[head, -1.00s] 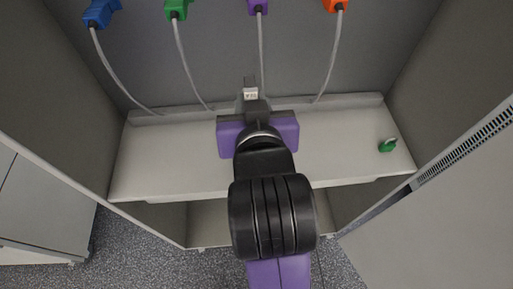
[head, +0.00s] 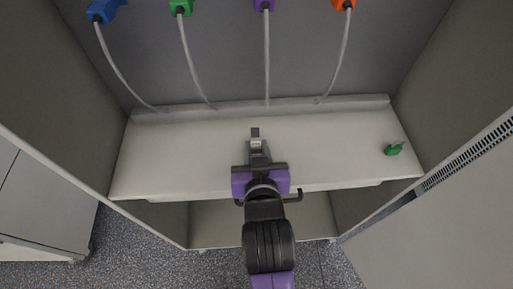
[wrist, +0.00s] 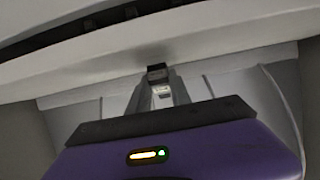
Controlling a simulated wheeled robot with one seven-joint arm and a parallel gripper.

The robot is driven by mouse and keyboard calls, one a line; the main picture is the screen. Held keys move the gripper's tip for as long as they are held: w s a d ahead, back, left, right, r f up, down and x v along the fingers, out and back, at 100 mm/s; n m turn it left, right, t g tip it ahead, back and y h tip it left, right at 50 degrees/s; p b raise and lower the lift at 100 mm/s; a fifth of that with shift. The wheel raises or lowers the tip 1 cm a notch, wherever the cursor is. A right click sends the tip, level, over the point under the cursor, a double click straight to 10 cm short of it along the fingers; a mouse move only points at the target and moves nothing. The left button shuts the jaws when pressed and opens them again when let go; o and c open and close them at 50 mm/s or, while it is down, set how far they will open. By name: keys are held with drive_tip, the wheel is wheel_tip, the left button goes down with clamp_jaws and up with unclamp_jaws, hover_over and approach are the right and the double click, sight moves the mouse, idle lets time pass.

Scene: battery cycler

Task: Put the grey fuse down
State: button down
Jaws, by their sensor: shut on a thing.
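The grey fuse (head: 255,132) is a small dark grey piece with a pale label. My gripper (head: 258,147) is shut on it, over the middle of the light grey shelf (head: 180,160) in the head view. The wrist view also shows the grey fuse (wrist: 157,72) between the fingertips of my gripper (wrist: 160,92), its label facing the camera. The fingers hide part of the fuse. I cannot tell for sure whether it touches the shelf or hangs above it.
A small green piece (head: 394,149) sits at the shelf's right end. Blue (head: 103,10), green (head: 181,7), purple (head: 264,5) and orange (head: 344,4) plugs with grey cables hang at the back wall. Side walls bound the shelf. Its left part is clear.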

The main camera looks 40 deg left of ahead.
drive_tip(key=shift+f, duration=0.15)
drive_tip(key=c, duration=1.2)
unclamp_jaws()
drive_tip(key=shift+o, duration=0.2)
drive_tip(key=shift+d, duration=0.1)
drive_tip(key=v, duration=1.2)
